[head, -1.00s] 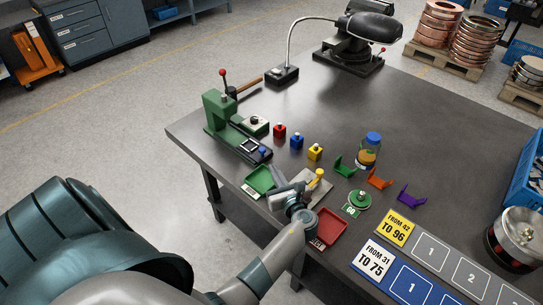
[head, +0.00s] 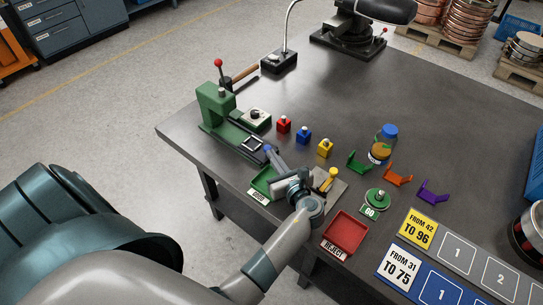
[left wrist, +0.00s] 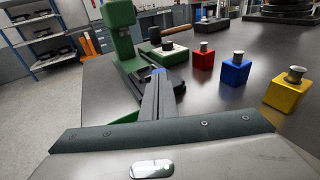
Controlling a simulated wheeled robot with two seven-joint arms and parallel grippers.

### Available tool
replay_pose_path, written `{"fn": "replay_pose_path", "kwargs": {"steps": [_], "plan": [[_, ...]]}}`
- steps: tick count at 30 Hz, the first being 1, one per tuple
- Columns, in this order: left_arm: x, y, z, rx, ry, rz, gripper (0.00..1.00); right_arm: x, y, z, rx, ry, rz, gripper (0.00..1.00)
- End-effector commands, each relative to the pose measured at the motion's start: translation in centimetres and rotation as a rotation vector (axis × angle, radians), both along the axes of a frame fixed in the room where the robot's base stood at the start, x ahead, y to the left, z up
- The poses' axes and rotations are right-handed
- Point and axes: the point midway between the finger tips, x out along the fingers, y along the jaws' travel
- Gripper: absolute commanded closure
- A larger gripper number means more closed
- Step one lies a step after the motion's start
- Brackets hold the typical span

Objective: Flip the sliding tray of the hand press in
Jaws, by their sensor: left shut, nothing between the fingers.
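The green hand press (head: 214,105) stands at the table's far left corner, its red-knobbed lever upright. Its dark sliding tray, with a pale square frame (head: 252,143), sticks out from the press toward the front. A blue knob (head: 267,148) is at the tray's near end; it also shows in the left wrist view (left wrist: 158,71). My left gripper (head: 272,154) is shut and empty, its fingertips right at the blue knob and partly hiding it. Whether they touch cannot be told. The fingers (left wrist: 157,82) point along the tray toward the press in the left wrist view. My right gripper is not in view.
A green tray (head: 262,183) lies under my left gripper, and a red reject tray (head: 345,231) is nearer. Red (head: 284,125), blue (head: 304,136) and yellow (head: 325,148) blocks stand right of the press.

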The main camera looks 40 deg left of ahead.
Motion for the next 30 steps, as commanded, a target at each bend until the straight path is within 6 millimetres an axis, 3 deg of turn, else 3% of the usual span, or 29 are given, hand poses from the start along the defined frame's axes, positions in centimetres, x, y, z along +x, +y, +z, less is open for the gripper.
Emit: {"fn": "replay_pose_path", "kwargs": {"steps": [9,13,24,30], "plan": [[0.0,0.1,0.0,0.001,0.001,0.0,1.0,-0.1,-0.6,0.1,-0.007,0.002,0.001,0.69],[0.1,1.2,0.2,0.005,0.002,-0.001,1.0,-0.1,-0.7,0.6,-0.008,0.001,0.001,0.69],[0.8,10.6,0.3,0.006,0.001,0.0,1.0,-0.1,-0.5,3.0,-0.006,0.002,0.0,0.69],[1.0,12.7,0.0,0.001,-0.001,-0.001,1.0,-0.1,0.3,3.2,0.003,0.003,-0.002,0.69]]}}
